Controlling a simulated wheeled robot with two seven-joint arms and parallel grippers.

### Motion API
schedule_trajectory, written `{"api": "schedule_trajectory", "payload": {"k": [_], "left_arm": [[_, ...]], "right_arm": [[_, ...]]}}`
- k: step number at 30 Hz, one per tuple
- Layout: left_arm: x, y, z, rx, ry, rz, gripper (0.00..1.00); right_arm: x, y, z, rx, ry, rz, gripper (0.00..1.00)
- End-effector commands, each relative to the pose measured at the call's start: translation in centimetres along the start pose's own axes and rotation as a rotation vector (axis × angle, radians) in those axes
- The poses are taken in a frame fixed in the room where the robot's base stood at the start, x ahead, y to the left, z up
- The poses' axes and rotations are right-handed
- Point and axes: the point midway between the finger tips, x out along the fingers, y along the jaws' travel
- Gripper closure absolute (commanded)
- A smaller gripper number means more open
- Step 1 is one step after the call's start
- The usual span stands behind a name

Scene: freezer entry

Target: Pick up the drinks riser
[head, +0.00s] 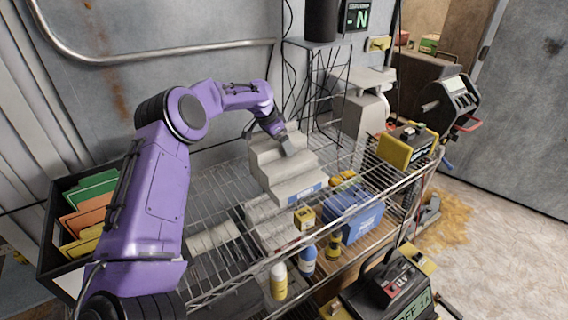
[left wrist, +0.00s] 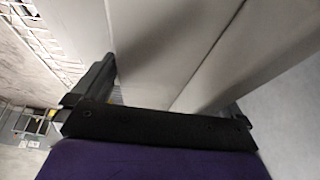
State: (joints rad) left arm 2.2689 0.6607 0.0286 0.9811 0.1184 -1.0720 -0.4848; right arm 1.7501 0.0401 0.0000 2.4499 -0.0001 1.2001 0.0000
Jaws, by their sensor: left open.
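The drinks riser (head: 290,185) is a pale grey-white stepped block with a blue label low on its front. It sits upright on the wire shelf in the head view. My left gripper (head: 285,148) reaches down onto its upper steps and is open. In the left wrist view the riser's pale step faces (left wrist: 160,45) fill most of the picture, right in front of the open jaws (left wrist: 165,100). Whether the fingers touch the riser cannot be told. My right gripper is not in view.
The wire shelf (head: 205,205) has bare room left of the riser. A pale scale-like device (head: 362,110) stands behind right. A black bin with coloured folders (head: 90,205) is at the left.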

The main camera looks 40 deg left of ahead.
Motion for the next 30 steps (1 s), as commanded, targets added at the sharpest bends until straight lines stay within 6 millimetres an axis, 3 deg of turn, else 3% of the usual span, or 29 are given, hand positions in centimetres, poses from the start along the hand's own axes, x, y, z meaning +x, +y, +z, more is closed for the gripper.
{"api": "schedule_trajectory", "payload": {"k": [11, 17, 18, 26, 30], "left_arm": [[0.2, 0.0, 0.1, -0.001, -0.001, 0.000, 0.00], [0.3, 0.0, 0.2, 0.000, -0.001, 0.000, 0.62], [0.2, 0.0, 0.1, 0.000, 0.001, 0.000, 0.66], [0.2, 0.0, 0.1, 0.001, 0.001, -0.001, 0.66], [-0.9, 0.0, -0.5, 0.003, 0.003, -0.002, 0.66]], "right_arm": [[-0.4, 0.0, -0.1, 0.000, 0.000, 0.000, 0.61], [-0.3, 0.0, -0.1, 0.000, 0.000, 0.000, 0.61], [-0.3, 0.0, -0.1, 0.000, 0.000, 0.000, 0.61], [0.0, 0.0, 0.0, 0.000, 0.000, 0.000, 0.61], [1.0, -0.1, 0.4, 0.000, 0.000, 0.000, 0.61]]}}
